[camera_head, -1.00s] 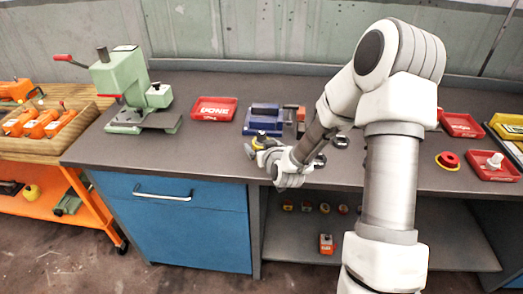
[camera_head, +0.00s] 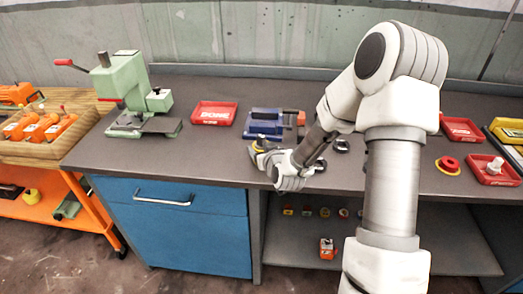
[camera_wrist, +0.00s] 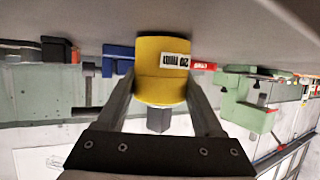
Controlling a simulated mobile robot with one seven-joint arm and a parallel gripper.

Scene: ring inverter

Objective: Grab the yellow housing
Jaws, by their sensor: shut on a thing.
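The yellow housing (camera_wrist: 160,72) sits between the two fingers of my gripper (camera_wrist: 162,90) in the wrist view. It is a short yellow cylinder with a white label and a dark grey stub at one end. My gripper is shut on it. In the head view my gripper (camera_head: 258,148) is at the front part of the bench, in front of the blue vise. Only a small yellow and dark part of the housing (camera_head: 260,143) shows there. I cannot tell whether the housing touches the bench top.
A blue vise (camera_head: 265,122) stands just behind my gripper. A red tray marked DONE (camera_head: 214,113) and a green press (camera_head: 133,90) stand to the left. Red trays (camera_head: 462,130) and a red button on a yellow disc (camera_head: 448,165) are at the right. The front-left bench top is clear.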

